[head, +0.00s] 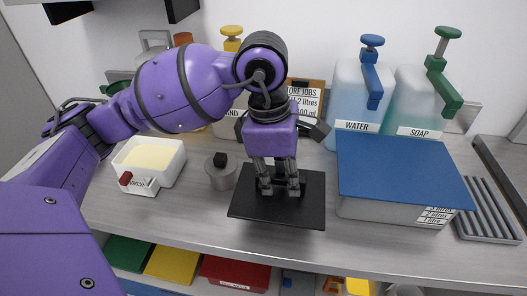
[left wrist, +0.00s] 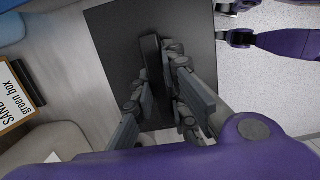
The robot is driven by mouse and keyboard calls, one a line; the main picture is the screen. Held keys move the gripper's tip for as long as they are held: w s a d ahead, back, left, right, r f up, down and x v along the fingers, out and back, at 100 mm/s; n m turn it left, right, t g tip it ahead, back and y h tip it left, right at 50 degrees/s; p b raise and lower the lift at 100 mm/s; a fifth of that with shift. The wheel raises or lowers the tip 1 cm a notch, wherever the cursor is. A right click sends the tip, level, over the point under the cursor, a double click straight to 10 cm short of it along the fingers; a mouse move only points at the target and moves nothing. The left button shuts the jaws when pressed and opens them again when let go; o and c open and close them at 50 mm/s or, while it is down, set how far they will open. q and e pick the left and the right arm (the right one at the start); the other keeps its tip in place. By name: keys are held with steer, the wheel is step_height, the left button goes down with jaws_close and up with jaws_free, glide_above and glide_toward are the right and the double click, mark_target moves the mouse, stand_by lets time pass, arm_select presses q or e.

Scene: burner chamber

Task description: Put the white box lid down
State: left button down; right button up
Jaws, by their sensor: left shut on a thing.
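The lid is a dark, nearly black flat plate (head: 300,210) with an upright handle in its middle. My left gripper (head: 279,188) points down and is shut on that handle. In the left wrist view, the fingers (left wrist: 160,85) close around the handle, and the lid (left wrist: 115,40) reaches over both counter and floor. The lid is roughly level at the counter's front part; I cannot tell whether it touches the counter. An open white box (head: 170,178) with pale yellow contents stands to the left.
A clear box with a blue lid (head: 400,170) is close on the right. WATER (head: 360,100) and SOAP (head: 415,100) dispensers stand behind. Some bare counter (head: 200,215) lies in front of the pot.

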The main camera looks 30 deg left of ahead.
mark_target(287, 193)
arm_select(q)
steer(key=w+f, duration=0.3)
steer(key=f, duration=0.1)
steer(key=shift+w+d, duration=0.1)
steer(key=shift+d, duration=0.15)
steer(key=shift+w+f, duration=0.15)
steer(key=shift+f, duration=1.6)
steer(key=shift+f, duration=0.15)
steer(key=c, duration=1.7)
jaws_free()
steer(key=shift+c, duration=0.2)
steer(key=r, duration=0.4)
steer(key=a+r, duration=0.1)
steer(key=r, duration=0.7)
steer(key=shift+s+a+r, duration=0.1)
steer(key=shift+s+a, duration=0.15)
steer(key=shift+a, duration=0.1)
